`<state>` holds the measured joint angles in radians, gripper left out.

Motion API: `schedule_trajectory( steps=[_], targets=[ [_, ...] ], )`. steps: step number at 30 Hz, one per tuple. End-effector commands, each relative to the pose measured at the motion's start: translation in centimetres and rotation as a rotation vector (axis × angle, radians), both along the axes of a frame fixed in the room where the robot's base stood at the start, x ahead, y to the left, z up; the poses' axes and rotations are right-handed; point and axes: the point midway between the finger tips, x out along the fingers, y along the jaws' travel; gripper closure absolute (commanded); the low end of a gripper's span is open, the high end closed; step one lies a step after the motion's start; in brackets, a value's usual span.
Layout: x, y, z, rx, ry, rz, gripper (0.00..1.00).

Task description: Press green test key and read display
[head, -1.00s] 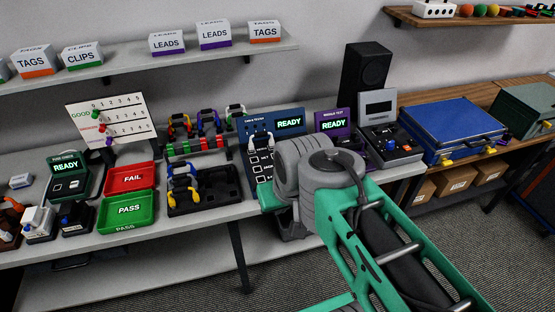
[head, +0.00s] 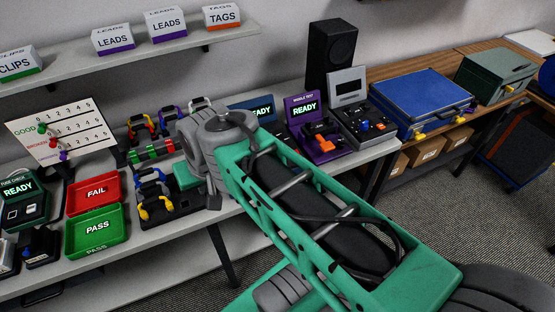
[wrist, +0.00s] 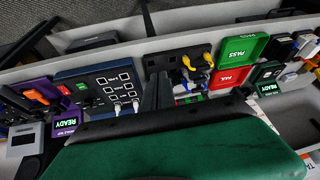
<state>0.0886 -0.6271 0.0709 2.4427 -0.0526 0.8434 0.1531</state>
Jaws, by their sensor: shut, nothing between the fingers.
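The blue cable tester (head: 238,108) is mostly hidden behind my arm in the head view; its display (head: 260,111) shows READY, partly covered. In the wrist view the blue tester panel (wrist: 98,76) shows white-outlined keys and two white plugs (wrist: 127,107). A small green key (wrist: 82,87) sits on that panel, near its purple-tester side. My gripper (wrist: 157,92) shows as dark fingers, shut and empty, over the edge between the panel and the black cable rack. It appears apart from the green key. In the head view my arm hides the fingertips.
The purple tester (head: 300,105) reads READY, beside a grey tester (head: 347,85). The black rack (head: 185,208) holds blue and yellow cables. A red FAIL tray (head: 80,199) and green PASS tray (head: 115,238) lie left. A black speaker (head: 330,50) stands behind.

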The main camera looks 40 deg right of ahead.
Motion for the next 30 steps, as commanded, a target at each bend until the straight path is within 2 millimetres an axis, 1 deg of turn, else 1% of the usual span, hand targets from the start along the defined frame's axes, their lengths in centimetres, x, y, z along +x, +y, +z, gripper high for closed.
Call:
schedule_trajectory(
  steps=[1, 2, 3, 5, 6, 7, 8, 9, 12, 15, 18, 19, 30],
  targets=[
    [1.4, -1.9, -0.2, 0.059, -0.003, -0.143, 1.0],
    [2.5, -3.2, -0.4, 0.109, -0.014, -0.246, 1.0],
    [3.8, -5.2, -0.9, 0.186, -0.029, -0.4, 1.0],
    [5.8, -8.7, -1.7, 0.324, -0.06, -0.65, 1.0],
    [6.8, -11.3, -2.4, 0.424, -0.085, -0.821, 1.0],
    [7.4, -13.3, -2.9, 0.503, -0.102, -0.944, 1.0],
    [7.8, -15.2, -3.4, 0.582, -0.121, -1.063, 1.0],
    [8.1, -17.9, -4.0, 0.688, -0.148, -1.215, 1.0],
    [7.9, -23.4, -5.5, 0.936, -0.207, -1.53, 1.0],
    [7.1, -27.1, -6.3, 1.121, -0.252, -1.732, 1.0],
    [6.6, -28.9, -6.7, 1.223, -0.275, -1.83, 1.0],
    [6.6, -29.2, -6.8, 1.239, -0.278, -1.844, 1.0],
    [6.5, -29.3, -7.1, 1.248, -0.28, -1.854, 1.0]
  ],
)
